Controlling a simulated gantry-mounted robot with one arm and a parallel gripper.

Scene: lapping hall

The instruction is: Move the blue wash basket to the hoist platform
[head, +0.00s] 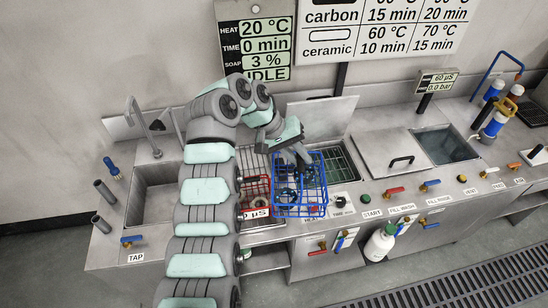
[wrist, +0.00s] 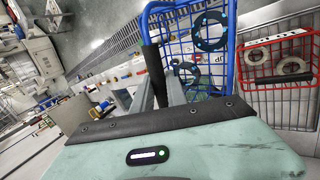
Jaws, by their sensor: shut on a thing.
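The blue wash basket (head: 311,206) is an open wire basket with dark ring-shaped parts in it. My gripper (head: 297,162) reaches down to its far side and is shut on it.
A red basket (head: 264,183) with parts stands close left of the blue one; it also shows in the wrist view (wrist: 249,100). A raised lid (head: 322,118) stands behind the tank. Right are a closed lid (head: 385,152), another tank (head: 447,146) and valve handles (head: 396,190).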

